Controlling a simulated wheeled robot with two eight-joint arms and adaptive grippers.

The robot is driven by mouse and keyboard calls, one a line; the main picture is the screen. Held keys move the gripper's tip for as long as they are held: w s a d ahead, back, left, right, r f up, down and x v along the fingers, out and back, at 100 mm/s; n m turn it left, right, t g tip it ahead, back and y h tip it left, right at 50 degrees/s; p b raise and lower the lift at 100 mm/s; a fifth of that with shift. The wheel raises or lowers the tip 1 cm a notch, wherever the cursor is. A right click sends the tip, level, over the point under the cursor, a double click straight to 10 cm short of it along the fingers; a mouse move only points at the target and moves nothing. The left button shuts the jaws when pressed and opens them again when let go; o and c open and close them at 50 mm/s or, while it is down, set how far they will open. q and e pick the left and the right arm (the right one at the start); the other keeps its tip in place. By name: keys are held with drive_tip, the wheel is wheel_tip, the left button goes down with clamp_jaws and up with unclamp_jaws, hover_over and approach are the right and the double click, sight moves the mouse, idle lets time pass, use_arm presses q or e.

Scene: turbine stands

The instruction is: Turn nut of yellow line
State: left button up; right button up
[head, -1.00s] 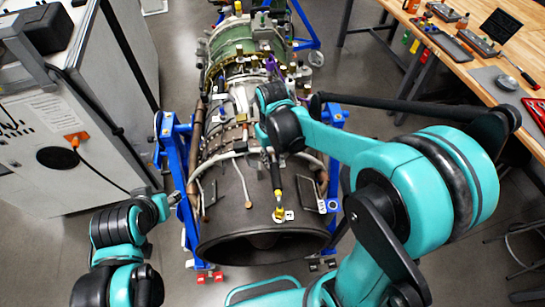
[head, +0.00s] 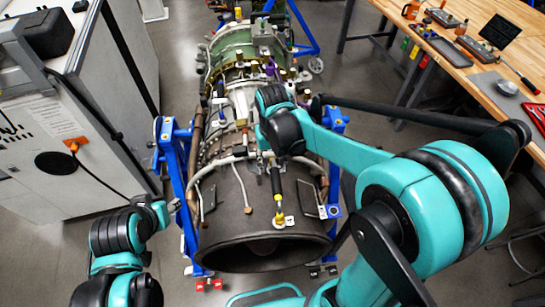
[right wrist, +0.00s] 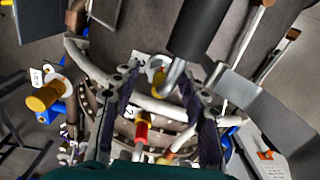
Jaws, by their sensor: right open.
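The turbine (head: 262,235) stands in a blue frame in the head view. A dark line with a yellow lower end (head: 279,205) lies on its grey cone beside a small white tag. My right gripper (right wrist: 168,82) is open in the right wrist view. A small yellow ring (right wrist: 158,80) with a bent metal piece shows between its fingertips; I cannot tell whether they touch. A red-capped fitting (right wrist: 142,128) lies deeper between the fingers, and a yellow fitting (right wrist: 43,97) is at the left. My left gripper (head: 172,206) is small beside the blue frame.
The blue stand (head: 176,165) flanks the turbine. A wooden workbench (head: 470,50) with tools is at the right, and a grey cabinet (head: 60,150) at the left. In the right wrist view a thick dark cylinder (right wrist: 195,28) is close above the fingertips.

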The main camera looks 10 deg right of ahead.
wheel_tip(320, 180, up, 12)
drive_tip(key=shift+f, duration=0.1)
idle(0.7)
